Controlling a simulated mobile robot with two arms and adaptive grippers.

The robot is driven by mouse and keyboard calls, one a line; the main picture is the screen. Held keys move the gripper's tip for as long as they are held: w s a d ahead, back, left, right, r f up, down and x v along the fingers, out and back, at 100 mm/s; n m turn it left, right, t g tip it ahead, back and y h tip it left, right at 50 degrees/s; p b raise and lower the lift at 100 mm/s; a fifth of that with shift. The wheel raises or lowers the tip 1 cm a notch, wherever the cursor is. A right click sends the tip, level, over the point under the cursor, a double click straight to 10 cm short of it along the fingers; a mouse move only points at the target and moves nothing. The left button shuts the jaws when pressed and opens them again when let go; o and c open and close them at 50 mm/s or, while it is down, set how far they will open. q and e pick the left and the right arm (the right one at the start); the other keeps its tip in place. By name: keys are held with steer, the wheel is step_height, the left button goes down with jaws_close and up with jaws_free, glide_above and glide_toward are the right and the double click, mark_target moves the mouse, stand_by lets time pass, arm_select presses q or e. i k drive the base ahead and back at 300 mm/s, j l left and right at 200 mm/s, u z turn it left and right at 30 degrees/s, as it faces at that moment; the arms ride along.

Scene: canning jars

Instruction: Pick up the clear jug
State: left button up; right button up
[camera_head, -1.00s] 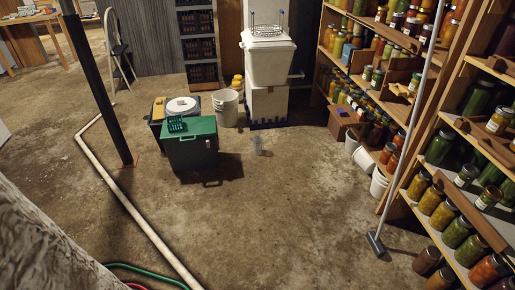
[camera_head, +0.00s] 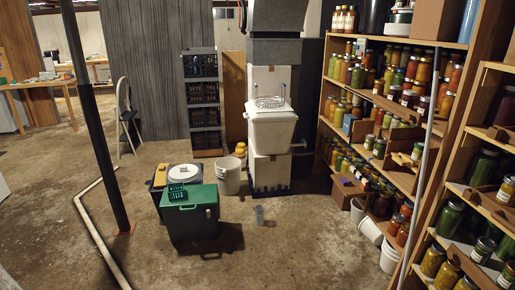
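Neither of my grippers is in view.
The white appliance (camera_head: 271,132) is at the back. Jar-filled shelves (camera_head: 405,130) line the right side. A dark post (camera_head: 92,125) and white floor pipe (camera_head: 98,239) are at left. The floor in front is mostly clear.

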mark_target(259, 208)
steer(key=i+l+z, duration=0.1)
steer(key=i+z, duration=0.35)
steer(key=i, duration=1.3)
